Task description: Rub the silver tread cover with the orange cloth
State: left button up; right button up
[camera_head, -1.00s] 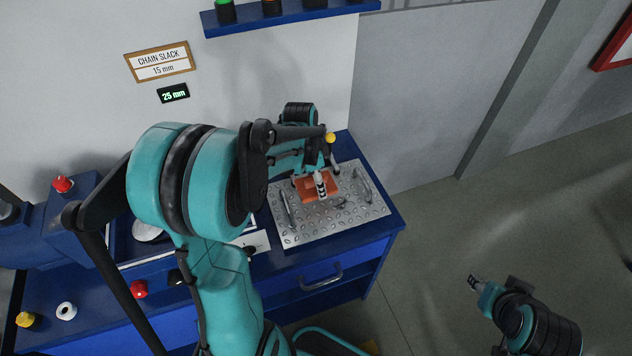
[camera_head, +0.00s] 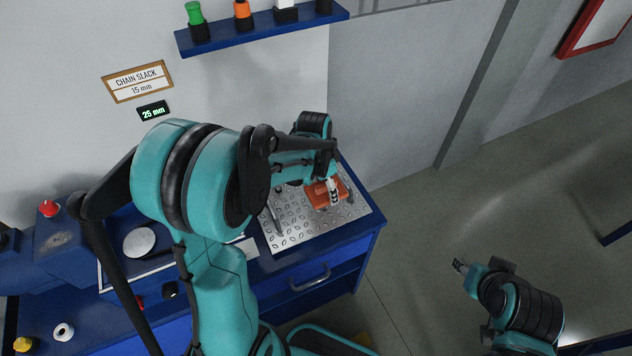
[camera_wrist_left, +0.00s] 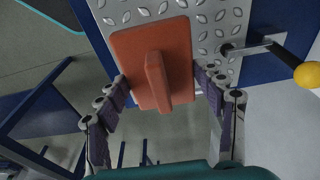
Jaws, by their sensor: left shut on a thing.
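The silver tread cover (camera_head: 297,232) is a diamond-patterned plate on the right end of the blue bench. The orange cloth (camera_head: 318,195) is at the right part of the cover, and its raised grip also shows in the left wrist view (camera_wrist_left: 157,78). My left gripper (camera_head: 333,188) reaches over the cover from above and is shut on the cloth. In the wrist view its fingers (camera_wrist_left: 165,103) flank the cloth, and part of the cover (camera_wrist_left: 225,20) shows beside it. My right gripper (camera_head: 460,265) is away from the bench over the floor, too small to read its jaws.
A lever with a yellow knob (camera_wrist_left: 307,75) stands close to the cloth in the wrist view. A red button (camera_head: 49,208) and a white roll (camera_head: 63,332) are at the left of the bench.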

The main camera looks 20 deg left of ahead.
pick_arm(q)
notch_tip(320, 180, down, 7)
jog(key=b, duration=0.4)
jog(key=shift+a+r+b, duration=0.1)
jog(key=shift+r+b, duration=0.1)
jog(key=shift+b, duration=0.15)
jog(key=shift+w+a+r, duration=0.2)
jog(key=shift+w+a, duration=0.85)
jog(key=shift+a, duration=0.15)
jog(key=shift+f, duration=0.3)
jog(key=shift+d, duration=0.1)
